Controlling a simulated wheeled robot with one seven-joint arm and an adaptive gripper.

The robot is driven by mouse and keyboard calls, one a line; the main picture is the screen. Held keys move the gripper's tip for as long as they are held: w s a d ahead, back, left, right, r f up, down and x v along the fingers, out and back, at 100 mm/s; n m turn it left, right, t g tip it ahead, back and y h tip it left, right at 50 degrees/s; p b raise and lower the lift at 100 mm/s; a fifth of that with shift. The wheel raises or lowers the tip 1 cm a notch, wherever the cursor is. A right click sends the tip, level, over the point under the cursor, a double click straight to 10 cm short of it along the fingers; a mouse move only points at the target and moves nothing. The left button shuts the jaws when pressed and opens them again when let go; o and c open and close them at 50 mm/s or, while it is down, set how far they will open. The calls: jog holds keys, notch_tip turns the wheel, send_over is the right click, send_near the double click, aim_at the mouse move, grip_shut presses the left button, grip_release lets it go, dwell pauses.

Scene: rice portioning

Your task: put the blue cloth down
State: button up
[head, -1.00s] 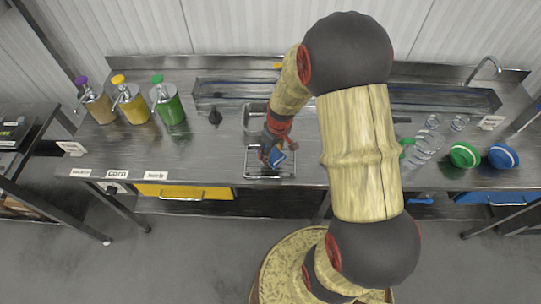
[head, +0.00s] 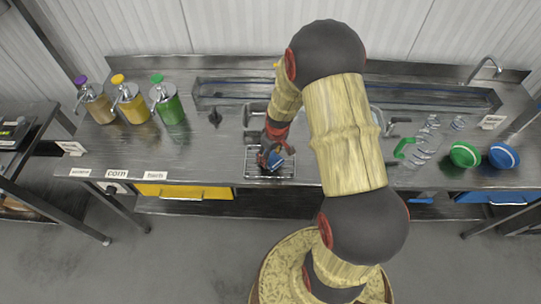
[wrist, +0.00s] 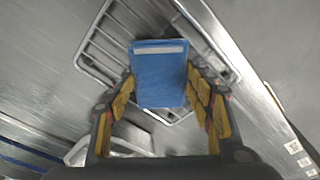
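The blue cloth (wrist: 158,78) is a flat blue rectangle with a pale stripe near one edge. It sits between the two yellow-padded fingers of my gripper (wrist: 160,92), which are closed against its sides. In the head view the cloth (head: 275,160) shows as a small blue patch at the tip of my gripper (head: 270,152). My gripper holds it over the wire rack (head: 285,174) near the front edge of the steel counter. I cannot tell whether the cloth touches the rack.
Three pump bottles (head: 134,103) stand on the left of the counter. A small black object (head: 214,117) stands left of the rack. The counter left of the rack is mostly clear.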

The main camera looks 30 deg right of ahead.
jog(key=o, duration=0.5)
jog(key=shift+r, duration=0.1)
notch_tip(320, 180, up, 12)
jog(key=s+f, duration=0.1)
jog(key=s, duration=0.1)
notch_tip(320, 180, up, 16)
jog(key=t, duration=0.1)
send_over(273, 160)
jog(key=s+a, duration=0.4)
jog(key=a, duration=0.3)
jog(key=s+a+r+t, duration=0.1)
jog(key=s+a+r, duration=0.1)
jog(key=s+r, duration=0.1)
jog(key=s+a+r+m+t, duration=0.1)
jog(key=s+a+r, duration=0.2)
jog(key=s, duration=0.3)
jog(key=s+a+r+m+p, duration=0.1)
jog(key=s+a+r, duration=0.1)
jog(key=s+r, duration=0.3)
jog(key=shift+s+a+r+t, duration=0.2)
jog(key=shift+r+t, duration=0.05)
jog(key=shift+t, duration=0.15)
jog(key=shift+f, duration=0.1)
notch_tip(273, 160, down, 13)
jog(key=b, duration=1.3)
jog(key=shift+r, duration=0.2)
